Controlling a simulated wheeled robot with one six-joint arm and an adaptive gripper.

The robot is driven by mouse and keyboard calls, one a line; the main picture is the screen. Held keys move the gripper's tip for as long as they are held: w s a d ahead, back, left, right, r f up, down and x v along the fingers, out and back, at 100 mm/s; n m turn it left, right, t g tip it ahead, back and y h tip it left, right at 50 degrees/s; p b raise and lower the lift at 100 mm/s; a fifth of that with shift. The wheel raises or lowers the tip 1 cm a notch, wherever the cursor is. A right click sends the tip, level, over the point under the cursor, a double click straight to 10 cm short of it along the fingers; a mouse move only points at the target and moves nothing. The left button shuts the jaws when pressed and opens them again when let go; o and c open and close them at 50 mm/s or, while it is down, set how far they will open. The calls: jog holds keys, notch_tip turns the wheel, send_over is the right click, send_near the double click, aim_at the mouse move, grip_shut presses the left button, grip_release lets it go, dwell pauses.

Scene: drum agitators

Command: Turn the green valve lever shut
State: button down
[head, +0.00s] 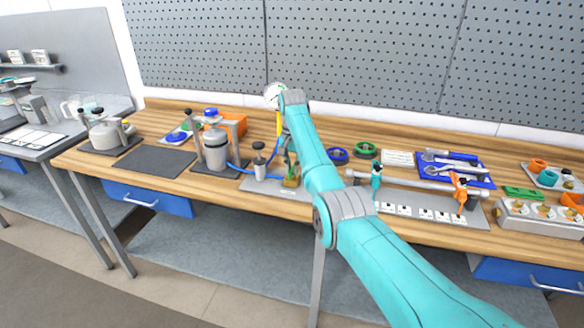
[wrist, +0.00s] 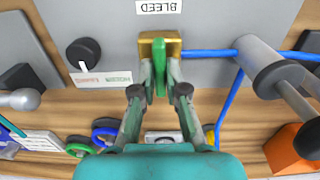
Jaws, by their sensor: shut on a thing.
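The green valve lever (wrist: 159,68) sits on a brass valve body (wrist: 170,44) in the wrist view. It points down the picture, across the line of the blue hose that meets the body from the right. My gripper (wrist: 160,76) is shut on the lever, with one finger on each side. In the head view the brass body (head: 291,183) shows on a grey plate at the bench's middle. My gripper (head: 290,165) is there too, but my arm hides most of it and the lever.
A black knob (wrist: 83,52) and a grey cylinder (wrist: 268,66) flank the valve. A BLEED label (wrist: 159,7) lies beyond it. Green (head: 366,149) and blue (head: 338,155) rings lie right of my arm. A pipe with an orange lever (head: 459,188) stands further right.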

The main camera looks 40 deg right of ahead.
jog(key=c, duration=1.2)
grip_release()
jog(key=shift+r, duration=0.15)
jog(key=shift+r, duration=3.55)
